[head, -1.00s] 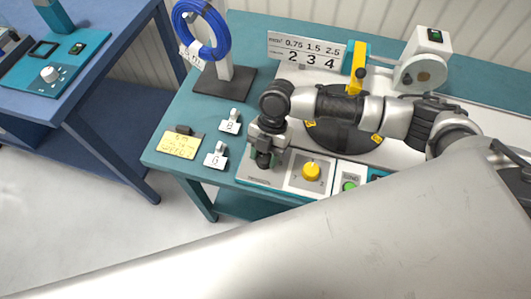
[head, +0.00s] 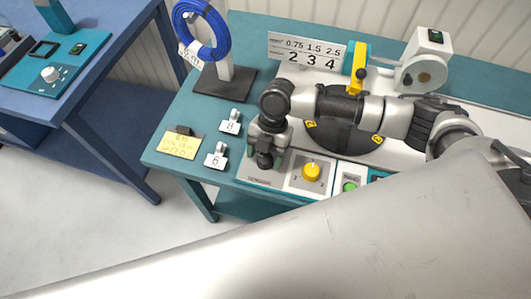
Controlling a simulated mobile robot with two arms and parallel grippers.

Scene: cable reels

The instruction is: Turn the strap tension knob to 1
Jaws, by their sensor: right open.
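A yellow knob (head: 311,172) sits on a white dial plate (head: 298,185) at the front of the reel machine. Its pointer appears to point up, towards the back; small marks around it are too small to read surely. My right gripper (head: 264,163) is open, pointing down just left of the dial plate, apart from the knob. Its fingers are small and partly hidden by its own body. A white knob (head: 49,74) is on a teal device on the left table. I cannot read which knob is labelled strap tension. My left gripper is not in view.
A green button (head: 350,187) is right of the dial plate. A blue cable coil (head: 203,45) hangs on a stand. Numbered tags and a yellow note (head: 180,146) lie on the teal bench's left side. A pale surface, perhaps part of me, fills the foreground.

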